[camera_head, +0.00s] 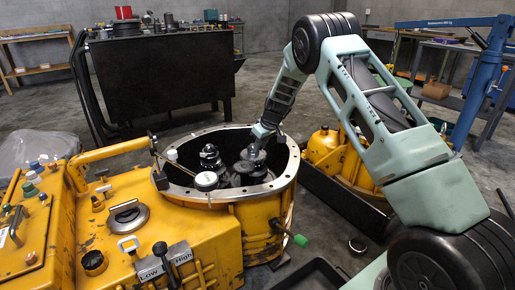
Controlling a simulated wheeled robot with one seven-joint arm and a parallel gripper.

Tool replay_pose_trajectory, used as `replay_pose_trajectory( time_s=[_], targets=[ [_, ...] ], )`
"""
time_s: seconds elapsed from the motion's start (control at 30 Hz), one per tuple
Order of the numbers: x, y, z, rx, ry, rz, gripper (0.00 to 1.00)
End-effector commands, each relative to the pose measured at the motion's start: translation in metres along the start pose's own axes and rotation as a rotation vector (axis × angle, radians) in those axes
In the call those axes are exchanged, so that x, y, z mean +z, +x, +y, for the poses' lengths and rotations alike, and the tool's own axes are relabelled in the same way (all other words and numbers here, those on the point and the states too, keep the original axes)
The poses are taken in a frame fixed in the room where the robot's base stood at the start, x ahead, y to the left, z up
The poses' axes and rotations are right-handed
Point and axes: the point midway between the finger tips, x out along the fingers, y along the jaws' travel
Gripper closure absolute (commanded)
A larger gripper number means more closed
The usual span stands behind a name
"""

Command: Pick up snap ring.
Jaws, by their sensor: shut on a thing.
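My gripper (256,150) reaches down into the round opening of the yellow transmission housing (262,225), over the gears (247,172) right of the opening's middle. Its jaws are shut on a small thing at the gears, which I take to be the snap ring. The ring is too small and too hidden by my gripper and the dark parts to make out its shape. I cannot tell whether it is clear of the shaft below.
The housing's metal flange rim (290,170) surrounds my gripper. A second shaft (209,155) and a pale round cap (205,180) stand to its left. A green-tipped lever (299,240) sticks out at the right. A dark workbench (160,75) stands behind.

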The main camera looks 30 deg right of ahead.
Motion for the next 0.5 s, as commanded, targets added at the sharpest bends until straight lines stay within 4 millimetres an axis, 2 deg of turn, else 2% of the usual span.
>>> replay_pose_trajectory(
  time_s=[0.17, 0.5],
  targets=[
    [-0.005, -0.012, 0.000, 0.001, 0.000, 0.002, 1.00],
    [-0.030, -0.072, 0.000, 0.001, 0.000, 0.002, 1.00]
  ],
)
